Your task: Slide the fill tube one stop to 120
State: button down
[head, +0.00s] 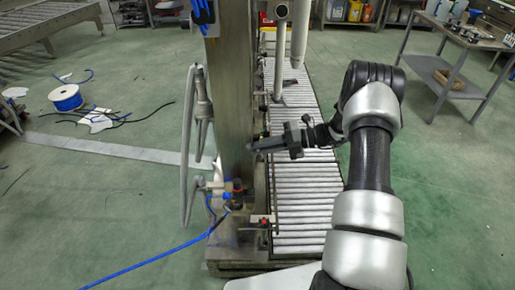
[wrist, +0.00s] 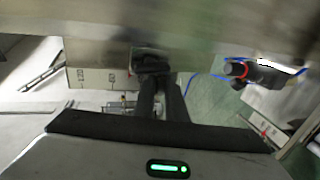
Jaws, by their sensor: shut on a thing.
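My gripper (head: 256,147) reaches left from the arm to the steel column (head: 232,90) in the head view. In the wrist view my gripper (wrist: 164,84) is shut on a small dark part (wrist: 150,60) under the steel body, largely hidden by the fingers. A pale scale plate (wrist: 95,78) with marks that look like 120 and 140 lies just left of the fingers. A pale upright tube (head: 301,35) and a thinner grey tube (head: 279,55) stand right of the column; I cannot tell which one the held part belongs to.
A roller conveyor (head: 303,195) runs beside the column, below my arm. A grey hose (head: 187,150) and a blue air line (head: 150,265) are on the column's left. A valve with a red ring (wrist: 240,70) sits right of my fingers.

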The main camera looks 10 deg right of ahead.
aim_at(258, 133)
jog(key=shift+r+p, duration=2.3)
jog(key=shift+r, duration=0.8)
jog(key=c, duration=1.7)
grip_release()
jog(key=shift+d, duration=0.1)
jog(key=p+v, duration=0.1)
jog(key=v, duration=0.5)
jog(key=shift+s+d+r, duration=0.1)
jog(key=shift+d, duration=0.3)
jog(key=shift+r, duration=0.1)
